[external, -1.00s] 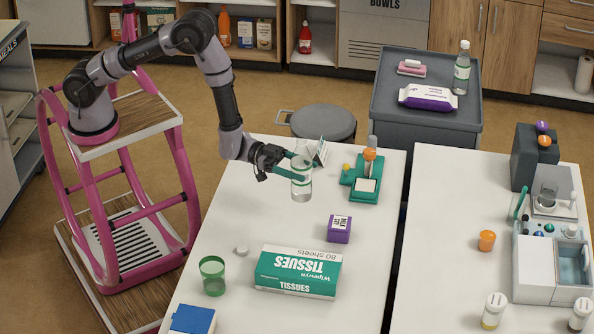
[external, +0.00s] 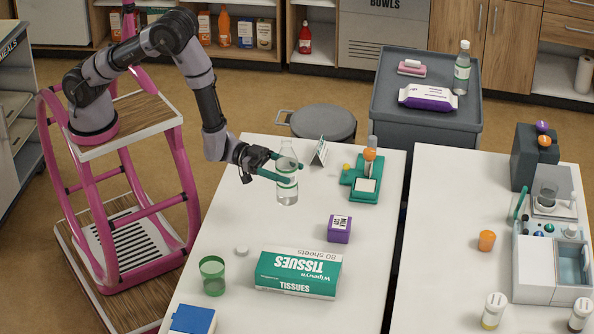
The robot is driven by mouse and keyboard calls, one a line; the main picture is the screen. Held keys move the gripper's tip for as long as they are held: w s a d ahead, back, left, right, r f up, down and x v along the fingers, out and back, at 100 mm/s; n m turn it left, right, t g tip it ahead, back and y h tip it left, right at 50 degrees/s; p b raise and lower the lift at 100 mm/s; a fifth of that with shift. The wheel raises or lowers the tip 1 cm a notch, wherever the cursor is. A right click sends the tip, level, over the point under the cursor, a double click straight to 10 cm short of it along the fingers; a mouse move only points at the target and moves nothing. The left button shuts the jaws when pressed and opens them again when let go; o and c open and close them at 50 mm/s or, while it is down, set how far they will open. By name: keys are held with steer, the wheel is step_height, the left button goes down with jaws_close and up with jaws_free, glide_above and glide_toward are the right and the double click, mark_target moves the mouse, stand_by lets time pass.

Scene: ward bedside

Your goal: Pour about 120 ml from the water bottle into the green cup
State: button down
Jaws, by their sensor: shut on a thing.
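The green cup (external: 212,277) stands upright at the near left of the table, well below and left of the bottle in the picture. The cup is see-through and appears empty. Whether the bottle's base touches the table is hard to tell.
A purple box (external: 339,229), a green stand (external: 364,187) and a blue box (external: 193,320) are also on the table. The table between bottle and cup is mostly clear.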

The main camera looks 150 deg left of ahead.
steer(key=d+r, duration=0.2)
steer(key=d, duration=1.9)
step_height(320, 180, down, 14)
steer(key=shift+w, duration=0.4)
